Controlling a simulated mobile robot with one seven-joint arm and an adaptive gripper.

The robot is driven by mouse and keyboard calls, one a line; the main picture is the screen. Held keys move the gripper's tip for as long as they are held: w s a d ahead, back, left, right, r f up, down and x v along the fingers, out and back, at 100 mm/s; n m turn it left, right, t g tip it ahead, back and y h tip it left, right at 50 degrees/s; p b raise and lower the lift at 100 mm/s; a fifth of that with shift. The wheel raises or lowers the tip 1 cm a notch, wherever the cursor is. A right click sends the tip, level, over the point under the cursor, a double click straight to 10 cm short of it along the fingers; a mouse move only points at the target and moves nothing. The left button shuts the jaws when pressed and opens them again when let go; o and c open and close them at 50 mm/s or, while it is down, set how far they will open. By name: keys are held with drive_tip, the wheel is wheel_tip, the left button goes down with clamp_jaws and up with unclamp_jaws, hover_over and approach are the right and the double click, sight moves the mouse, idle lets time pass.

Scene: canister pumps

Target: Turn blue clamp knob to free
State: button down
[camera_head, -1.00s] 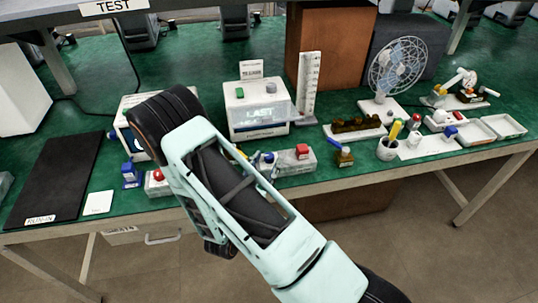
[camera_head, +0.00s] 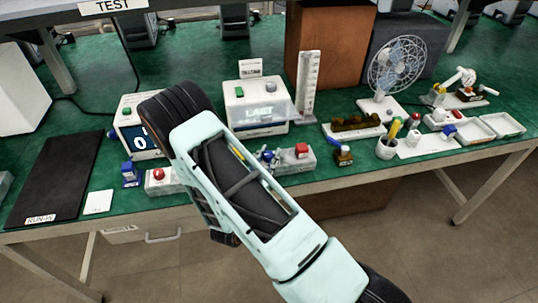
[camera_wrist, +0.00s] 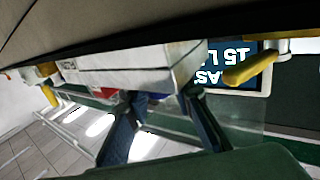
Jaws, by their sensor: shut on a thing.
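The blue clamp knob (camera_head: 267,156) shows in part on a small grey-white fixture (camera_head: 295,162) with a red cap (camera_head: 302,149), just right of my forearm in the head view. My forearm hides most of my gripper there, and its fingertips do not show clearly. The tilted wrist view shows a pale block (camera_wrist: 130,65) close up, with dark blue parts (camera_wrist: 125,128) below it. My gripper is shut at the knob; the exact contact is hidden.
A white box with a lit display (camera_head: 262,112) stands behind the fixture. A red button box (camera_head: 160,180) and a blue-topped item (camera_head: 130,172) are left of my arm. A black mat (camera_head: 60,180) lies far left. A small bottle (camera_head: 343,156) stands right of the fixture.

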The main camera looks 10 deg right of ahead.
drive_tip(key=shift+n+y+b, duration=0.3)
drive_tip(key=shift+y, duration=0.1)
drive_tip(key=n+t+y+b, duration=0.2)
drive_tip(key=y, duration=0.1)
drive_tip(key=shift+d+f, duration=0.1)
drive_tip(key=shift+f, duration=0.1)
drive_tip(key=n+t+y+b, duration=0.1)
drive_tip(key=n+y+b, duration=0.2)
drive_tip(key=y, duration=0.3)
drive_tip(key=shift+n, duration=0.6)
drive_tip(key=n+y+b, duration=0.2)
drive_tip(key=y+b, duration=0.1)
drive_tip(key=y, duration=0.1)
drive_tip(key=n+g+y+b, duration=0.1)
drive_tip(key=n+y+b, duration=0.1)
drive_tip(key=n+y, duration=0.1)
drive_tip(key=shift+r+g+y+b, duration=0.1)
drive_tip(key=shift+g+y+b, duration=0.2)
drive_tip(key=shift+y+b, duration=0.1)
drive_tip(key=shift+r+n+g+y+b, duration=0.15)
drive_tip(key=shift+n+g+y+b, duration=1)
drive_tip(key=shift+y, duration=0.75)
drive_tip(key=shift+a+r+n+g+y, duration=0.1)
drive_tip(key=shift+a+n+g+y, duration=0.2)
drive_tip(key=shift+n, duration=0.25)
drive_tip(key=c, duration=1.7)
unclamp_jaws()
drive_tip(key=shift+o, duration=0.2)
drive_tip(key=shift+d, duration=0.1)
